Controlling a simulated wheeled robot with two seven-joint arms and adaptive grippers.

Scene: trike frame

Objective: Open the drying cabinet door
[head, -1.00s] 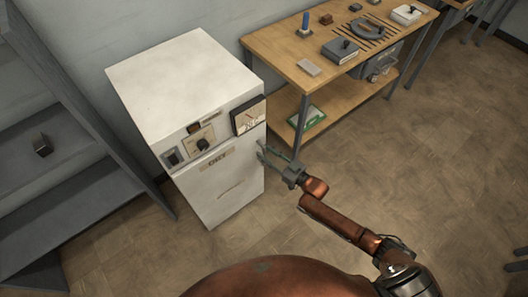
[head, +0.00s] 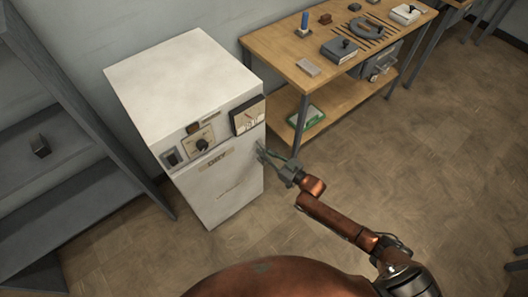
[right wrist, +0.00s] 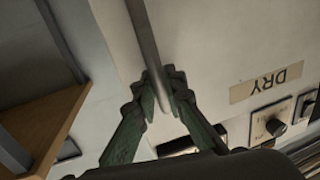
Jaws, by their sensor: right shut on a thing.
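The drying cabinet (head: 178,80) is a white box with a control panel on its upper front. Its door (head: 223,190) looks closed and carries a "DRY" label (head: 216,159), which also shows upside down in the right wrist view (right wrist: 266,83). My right gripper (head: 262,150) is at the door's right edge. In the right wrist view its green fingers (right wrist: 160,92) are shut on a grey bar handle (right wrist: 147,45), one finger on each side. My left gripper is not in view.
A wooden workbench (head: 283,62) with tools stands to the right of the cabinet. Grey metal shelving (head: 75,160) stands close on its left. The brown floor (head: 400,165) in front and to the right is clear.

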